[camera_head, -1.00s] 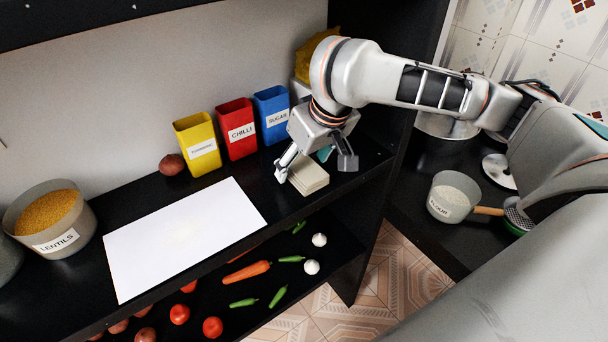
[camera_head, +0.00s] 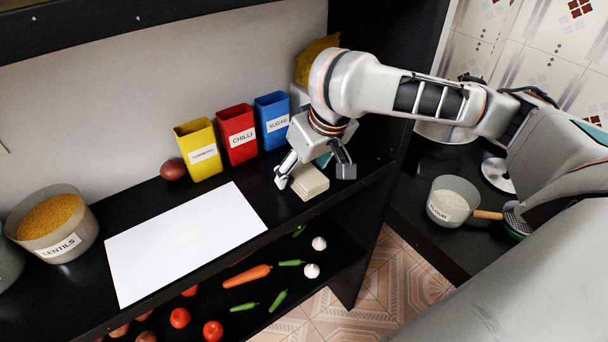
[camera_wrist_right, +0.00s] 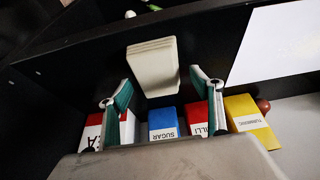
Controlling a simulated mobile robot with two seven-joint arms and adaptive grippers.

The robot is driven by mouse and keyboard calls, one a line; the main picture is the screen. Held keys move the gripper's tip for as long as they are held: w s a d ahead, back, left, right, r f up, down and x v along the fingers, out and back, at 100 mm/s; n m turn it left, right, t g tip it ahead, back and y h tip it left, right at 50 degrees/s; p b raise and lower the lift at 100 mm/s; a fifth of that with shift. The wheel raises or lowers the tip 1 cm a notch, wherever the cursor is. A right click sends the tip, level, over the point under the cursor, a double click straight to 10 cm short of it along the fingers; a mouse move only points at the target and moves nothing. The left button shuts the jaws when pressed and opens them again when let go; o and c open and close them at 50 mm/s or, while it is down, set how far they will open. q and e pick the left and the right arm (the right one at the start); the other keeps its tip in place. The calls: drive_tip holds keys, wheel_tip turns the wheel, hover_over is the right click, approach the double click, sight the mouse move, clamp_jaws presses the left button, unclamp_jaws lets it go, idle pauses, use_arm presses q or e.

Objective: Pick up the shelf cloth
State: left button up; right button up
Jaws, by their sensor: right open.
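The shelf cloth is most likely the cream, folded stack (camera_head: 310,182) on the black shelf, right of the white sheet; it also shows in the right wrist view (camera_wrist_right: 153,66). My right gripper (camera_head: 315,178) is open above it, with one finger to its left and one to its right. In the right wrist view the gripper (camera_wrist_right: 163,96) has its fingers apart, and the stack lies beyond the fingertips, roughly centred between them. I cannot tell the exact height gap. Part of the stack is hidden by the gripper in the head view. My left gripper is not in view.
Yellow (camera_head: 198,150), red (camera_head: 237,134) and blue (camera_head: 272,119) containers stand behind, close to the gripper. A white sheet (camera_head: 185,240) lies left, beside a lentils pot (camera_head: 62,245). Vegetables lie on the lower shelf. A flour pan (camera_head: 450,202) stands on the right counter.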

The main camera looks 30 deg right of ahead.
drive_tip(key=shift+f+p, duration=0.15)
drive_tip(key=shift+p, duration=0.2)
idle(0.4)
drive_tip(key=c, duration=1.2)
